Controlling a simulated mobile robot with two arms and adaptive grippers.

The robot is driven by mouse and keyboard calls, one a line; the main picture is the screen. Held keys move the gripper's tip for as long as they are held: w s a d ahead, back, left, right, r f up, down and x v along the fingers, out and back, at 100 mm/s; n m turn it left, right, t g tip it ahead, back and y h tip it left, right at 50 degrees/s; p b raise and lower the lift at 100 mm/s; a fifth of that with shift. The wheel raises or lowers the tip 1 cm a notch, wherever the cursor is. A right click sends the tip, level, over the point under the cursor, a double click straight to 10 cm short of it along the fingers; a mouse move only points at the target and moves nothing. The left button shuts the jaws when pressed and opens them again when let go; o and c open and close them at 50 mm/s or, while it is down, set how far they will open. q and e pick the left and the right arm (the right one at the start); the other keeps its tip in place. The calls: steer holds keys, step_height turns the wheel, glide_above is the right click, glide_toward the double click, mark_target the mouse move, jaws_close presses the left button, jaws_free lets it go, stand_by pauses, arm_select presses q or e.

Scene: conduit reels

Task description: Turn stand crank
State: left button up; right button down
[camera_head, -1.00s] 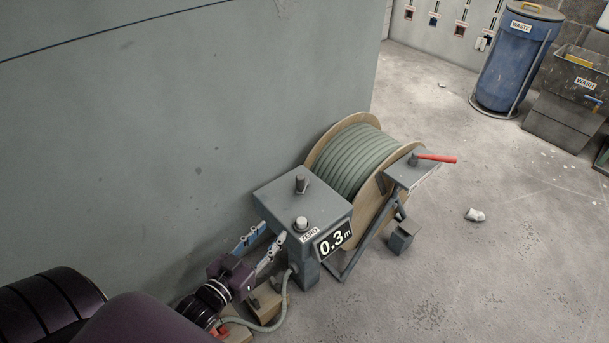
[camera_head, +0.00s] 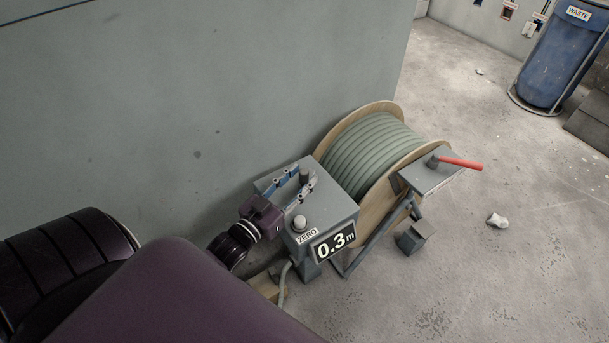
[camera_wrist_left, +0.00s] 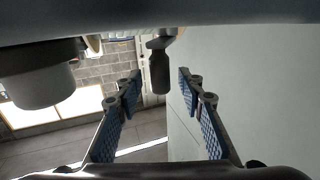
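The grey stand box (camera_head: 335,212) carries a dark upright handle (camera_head: 305,174) on top, a pale round button and a display reading 0.3 m. I take the dark handle to be the stand crank. My left gripper (camera_head: 294,180) is open over the box, its blue-padded fingers pointing at the handle. In the left wrist view the handle (camera_wrist_left: 160,72) appears between the open fingertips (camera_wrist_left: 159,78), with gaps on both sides; contact is not visible. The button (camera_wrist_left: 40,88) shows at the left there. My right gripper is not in view.
A wooden reel (camera_head: 384,112) of grey-green conduit stands behind the box. A red lever (camera_head: 461,163) sticks out from a grey plate at its right. The wall (camera_head: 200,90) is close on the left. A white scrap (camera_head: 496,220) lies on open floor at right.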

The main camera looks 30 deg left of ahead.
arm_select(q)
steer(key=shift+w, duration=0.85)
steer(key=shift+c, duration=0.6)
jaws_close()
steer(key=shift+h, duration=0.3)
